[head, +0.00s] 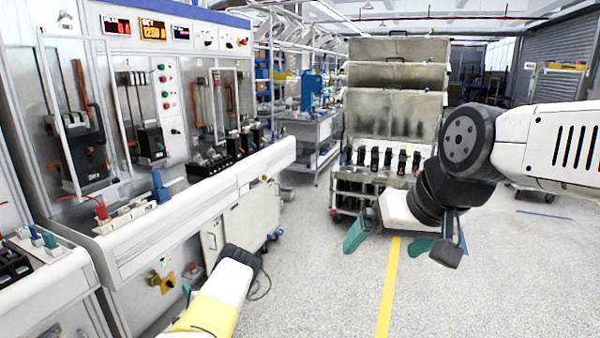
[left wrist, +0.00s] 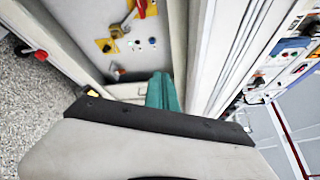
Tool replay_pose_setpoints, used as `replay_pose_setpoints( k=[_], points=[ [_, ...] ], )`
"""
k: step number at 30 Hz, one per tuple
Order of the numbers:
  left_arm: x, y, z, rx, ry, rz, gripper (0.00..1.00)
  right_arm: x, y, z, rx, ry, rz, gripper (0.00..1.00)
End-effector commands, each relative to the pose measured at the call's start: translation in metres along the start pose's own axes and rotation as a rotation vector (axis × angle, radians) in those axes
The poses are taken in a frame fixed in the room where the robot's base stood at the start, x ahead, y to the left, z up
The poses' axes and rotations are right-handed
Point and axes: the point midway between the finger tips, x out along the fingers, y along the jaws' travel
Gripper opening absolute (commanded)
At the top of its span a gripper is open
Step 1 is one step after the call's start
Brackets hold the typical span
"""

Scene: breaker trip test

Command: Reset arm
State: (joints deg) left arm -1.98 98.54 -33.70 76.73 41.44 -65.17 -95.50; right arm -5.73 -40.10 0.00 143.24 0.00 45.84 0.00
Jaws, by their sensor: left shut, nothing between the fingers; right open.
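My left arm (head: 215,300) comes up from the bottom in the head view, beside the front of the test bench. Most of its gripper is hidden behind the forearm there. In the left wrist view, the teal fingers of my left gripper (left wrist: 164,92) are together and empty, in front of the bench cabinet. My right gripper (head: 388,240) is open and empty over the aisle, its teal fingers well apart. The test bench (head: 230,185) stands at the left with a long white ledge. A black breaker (head: 85,150) and a smaller breaker (head: 151,143) are mounted in its bays.
A metal cart (head: 395,105) with several black breakers stands ahead beyond my right gripper. A yellow switch (head: 161,283) is on the cabinet front, near my left arm. A yellow floor line (head: 389,290) runs along the aisle. The floor at the right is open.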

Motion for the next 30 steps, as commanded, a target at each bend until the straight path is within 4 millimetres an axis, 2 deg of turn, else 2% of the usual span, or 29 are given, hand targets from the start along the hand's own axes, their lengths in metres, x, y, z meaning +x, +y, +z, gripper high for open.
replay_pose_setpoints(
  k=[1, 7, 10, 14, 17, 23, 26, 30],
  points=[
    [0.008, -0.019, 0.003, -0.055, -0.007, 0.022, 0.00, 0.000, 0.000, 0.000, 0.000, 0.000, 0.000, 1.00],
    [0.024, -0.094, 0.011, -0.346, -0.007, 0.174, 0.00, 0.000, 0.000, 0.000, 0.000, 0.000, 0.000, 1.00],
    [0.021, -0.135, 0.012, -0.507, 0.004, 0.261, 0.00, 0.000, 0.000, 0.000, 0.000, 0.000, 0.000, 1.00],
    [0.006, -0.190, 0.014, -0.707, 0.028, 0.373, 0.00, 0.000, 0.000, 0.000, 0.000, 0.000, 0.000, 1.00],
    [-0.014, -0.233, 0.014, -0.851, 0.053, 0.462, 0.00, 0.000, 0.000, 0.000, 0.000, 0.000, 0.000, 1.00],
    [-0.075, -0.317, 0.019, -1.099, 0.118, 0.644, 0.00, 0.000, 0.000, 0.000, 0.000, 0.000, 0.000, 1.00],
    [-0.116, -0.355, 0.025, -1.199, 0.153, 0.739, 0.00, 0.000, 0.000, 0.000, 0.000, 0.000, 0.000, 1.00],
    [-0.181, -0.403, 0.037, -1.308, 0.200, 0.873, 0.00, 0.000, 0.000, 0.000, 0.000, 0.000, 0.000, 1.00]
  ],
)
